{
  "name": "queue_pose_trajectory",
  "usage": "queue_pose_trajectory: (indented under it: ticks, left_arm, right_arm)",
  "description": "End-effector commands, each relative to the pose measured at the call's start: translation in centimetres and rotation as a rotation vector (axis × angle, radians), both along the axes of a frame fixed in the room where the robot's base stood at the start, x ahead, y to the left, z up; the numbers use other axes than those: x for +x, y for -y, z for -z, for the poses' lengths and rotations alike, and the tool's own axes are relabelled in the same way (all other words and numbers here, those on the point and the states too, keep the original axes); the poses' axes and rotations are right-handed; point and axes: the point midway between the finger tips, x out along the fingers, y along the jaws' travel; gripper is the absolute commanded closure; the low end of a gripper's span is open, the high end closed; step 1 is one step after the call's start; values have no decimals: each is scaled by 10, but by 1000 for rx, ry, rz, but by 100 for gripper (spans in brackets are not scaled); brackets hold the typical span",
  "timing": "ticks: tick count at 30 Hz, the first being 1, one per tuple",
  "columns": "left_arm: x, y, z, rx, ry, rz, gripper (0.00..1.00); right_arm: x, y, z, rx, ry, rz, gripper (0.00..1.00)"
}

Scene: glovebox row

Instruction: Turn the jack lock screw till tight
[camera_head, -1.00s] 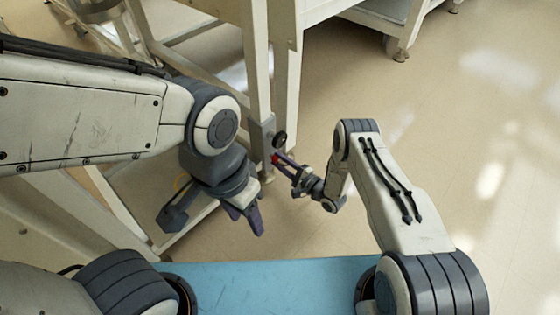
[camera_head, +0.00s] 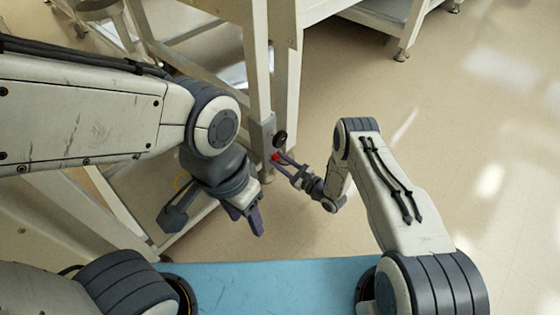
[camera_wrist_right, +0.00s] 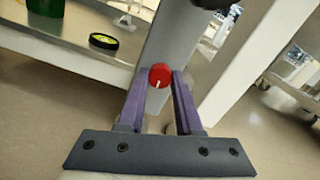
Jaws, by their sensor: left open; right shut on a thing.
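The lock screw is a red round knob (camera_head: 275,157) with a white mark, on the pale jack leg (camera_head: 259,95) of the frame. In the right wrist view the knob (camera_wrist_right: 160,77) sits between the purple fingertips, its white line close to upright. My right gripper (camera_head: 281,159) is shut on this red knob, and its fingers (camera_wrist_right: 163,78) hold it from both sides. The knob's shaft is hidden. My left gripper (camera_head: 253,216) is open and empty, to the lower left of the screw and apart from it.
A black round wheel (camera_head: 280,138) sits on the leg just above the screw. A green container (camera_wrist_right: 45,6) and a black-and-yellow round item (camera_wrist_right: 104,41) lie on a shelf in the right wrist view. A blue surface (camera_head: 270,285) is below; the floor at right is clear.

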Motion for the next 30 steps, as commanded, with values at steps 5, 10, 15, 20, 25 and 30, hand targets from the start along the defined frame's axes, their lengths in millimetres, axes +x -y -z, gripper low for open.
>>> queue_pose_trajectory:
  ticks: [5,10,15,20,25,30]
  left_arm:
    - [0,0,0,0,0,0,50]
    - [0,0,0,0,0,0,50]
    - [0,0,0,0,0,0,50]
    - [0,0,0,0,0,0,50]
    - [0,0,0,0,0,0,50]
    - [0,0,0,0,0,0,50]
  right_arm:
    - [0,1,1,30,-35,3,100]
    - [0,1,1,43,-46,4,100]
    - [0,1,1,44,-47,4,100]
    - [0,1,1,44,-47,4,100]
    - [0,1,1,43,-45,3,36]
    - [0,0,0,43,-44,1,36]
